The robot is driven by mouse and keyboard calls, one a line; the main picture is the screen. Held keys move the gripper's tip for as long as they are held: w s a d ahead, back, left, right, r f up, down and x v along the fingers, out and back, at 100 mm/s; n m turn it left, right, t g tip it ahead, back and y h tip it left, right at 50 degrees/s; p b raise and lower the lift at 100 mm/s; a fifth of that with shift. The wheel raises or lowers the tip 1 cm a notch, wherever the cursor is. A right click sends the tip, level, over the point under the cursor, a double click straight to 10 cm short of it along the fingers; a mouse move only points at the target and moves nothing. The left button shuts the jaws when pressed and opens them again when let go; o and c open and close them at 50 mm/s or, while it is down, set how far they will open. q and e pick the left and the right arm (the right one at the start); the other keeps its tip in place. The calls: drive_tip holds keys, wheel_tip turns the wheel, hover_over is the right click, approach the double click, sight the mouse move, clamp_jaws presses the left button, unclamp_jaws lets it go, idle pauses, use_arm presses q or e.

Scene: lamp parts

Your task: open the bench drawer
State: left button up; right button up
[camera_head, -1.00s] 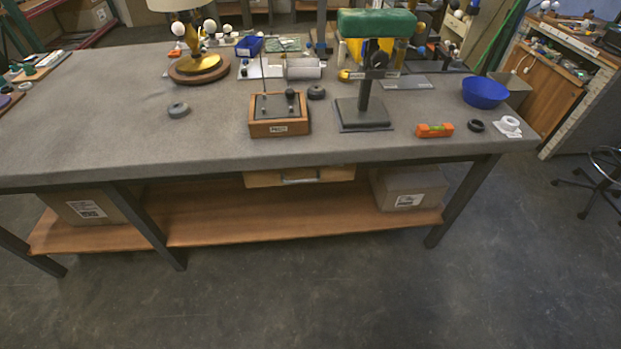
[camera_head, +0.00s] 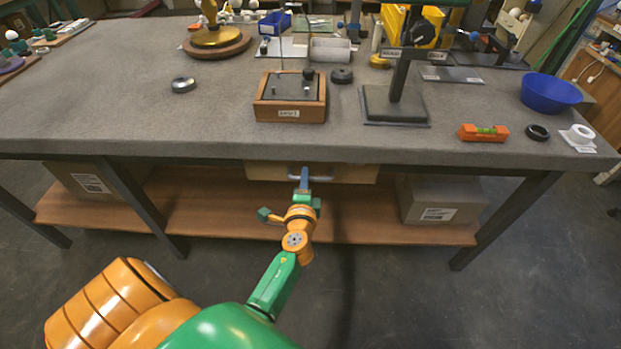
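The bench drawer (camera_head: 354,174) is a pale wooden box under the front edge of the grey bench top. Only its front shows, and it looks closed. Its metal handle (camera_head: 325,178) is a horizontal bar on the middle of the front. My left gripper (camera_head: 304,177) reaches up from below, with its blue fingertips at the left part of the handle. The fingers overlap the handle in this view, and I cannot tell whether they are closed around it. My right gripper is not in view.
The bench top (camera_head: 220,130) bears a wooden box with switches (camera_head: 290,97), a dark stand (camera_head: 397,104), an orange level (camera_head: 483,133) and a blue bowl (camera_head: 550,93). Below, a lower shelf (camera_head: 230,221) holds a carton (camera_head: 440,200). The floor in front is clear.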

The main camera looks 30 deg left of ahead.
use_arm(q)
drive_tip(key=shift+w+a+f, duration=0.2)
drive_tip(key=shift+w, duration=0.3)
drive_tip(key=shift+s, duration=0.1)
clamp_jaws()
drive_tip(key=shift+r, duration=0.1)
idle(0.9)
